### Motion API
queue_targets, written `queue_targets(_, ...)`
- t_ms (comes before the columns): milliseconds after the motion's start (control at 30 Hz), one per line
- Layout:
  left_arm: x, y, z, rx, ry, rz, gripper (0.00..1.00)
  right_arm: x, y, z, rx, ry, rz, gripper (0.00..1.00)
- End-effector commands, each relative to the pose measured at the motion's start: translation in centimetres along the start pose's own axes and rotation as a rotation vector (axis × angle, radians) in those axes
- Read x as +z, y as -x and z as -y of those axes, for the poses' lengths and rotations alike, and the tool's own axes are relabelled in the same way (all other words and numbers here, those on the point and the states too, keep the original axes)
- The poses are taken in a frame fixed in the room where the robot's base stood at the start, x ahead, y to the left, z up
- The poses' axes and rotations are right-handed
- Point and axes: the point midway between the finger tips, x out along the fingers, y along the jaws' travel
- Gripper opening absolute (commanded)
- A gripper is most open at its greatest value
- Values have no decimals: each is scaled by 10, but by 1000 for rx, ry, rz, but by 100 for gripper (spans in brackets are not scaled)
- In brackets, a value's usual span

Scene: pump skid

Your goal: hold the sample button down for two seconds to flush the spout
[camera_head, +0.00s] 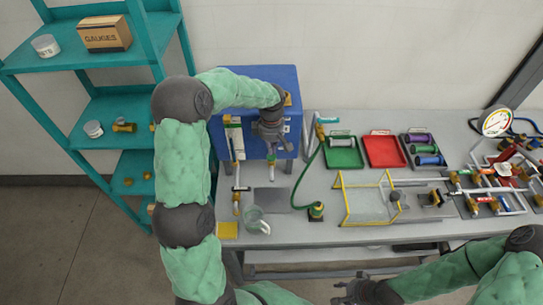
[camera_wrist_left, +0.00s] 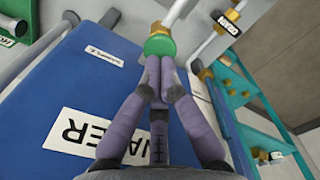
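The green sample button (camera_wrist_left: 160,45) sits on a white pipe in front of the blue water box (camera_head: 228,78). In the left wrist view my left gripper (camera_wrist_left: 160,62) has its fingers together, with the tips at the green button's face; I cannot tell whether it is pressed in. In the head view the left gripper (camera_head: 271,143) points down above the green part of the spout (camera_head: 271,160), and partly hides the box front. My right gripper (camera_head: 352,291) is low at the bottom edge, away from the bench; its finger opening is unclear.
A clear jug (camera_head: 256,222) stands on the bench near a grey plate (camera_head: 272,199) and a yellow pad (camera_head: 228,230). A green hose (camera_head: 305,172) runs to the right. Green (camera_head: 343,164) and red trays (camera_head: 385,165), a yellow-framed guard (camera_head: 345,205) and piping fill the right side. Teal shelves (camera_head: 100,58) stand left.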

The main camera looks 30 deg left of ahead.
Motion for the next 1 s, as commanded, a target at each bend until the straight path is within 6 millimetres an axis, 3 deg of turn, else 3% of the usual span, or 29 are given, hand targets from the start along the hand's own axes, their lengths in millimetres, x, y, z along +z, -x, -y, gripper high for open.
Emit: queue_targets(1000,0,-25,0,0,0,0,0,-1,-19,-7,0,0,0,40)
